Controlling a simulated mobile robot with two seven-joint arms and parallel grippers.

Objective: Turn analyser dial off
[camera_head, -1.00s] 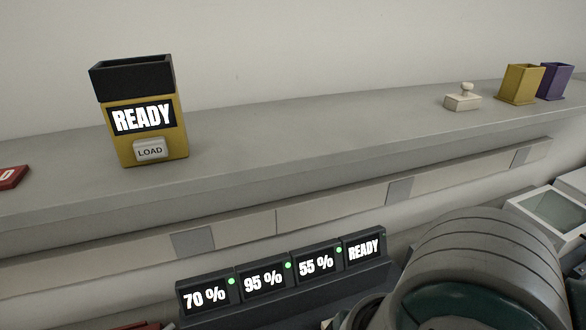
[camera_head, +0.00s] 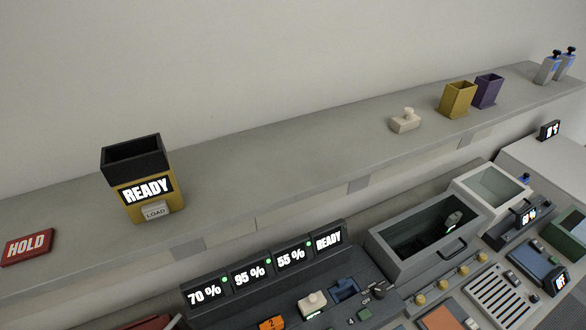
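No part is plainly labelled as the analyser, and I cannot tell which control is its dial. A blue-topped device (camera_head: 530,262) at the lower right has a small dark screen (camera_head: 560,282) that seems to read OFF. A dark device (camera_head: 516,225) behind it has a small lit screen (camera_head: 529,215), too small to read surely. Neither of my grippers is in view.
The charger row (camera_head: 270,270) shows 70 %, 95 %, 55 % and READY. A grey open bin (camera_head: 385,240) stands right of it. The shelf (camera_head: 300,170) holds a yellow READY box (camera_head: 150,195), a red HOLD plate (camera_head: 27,247), a stamp (camera_head: 405,122) and yellow and purple cups (camera_head: 457,99).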

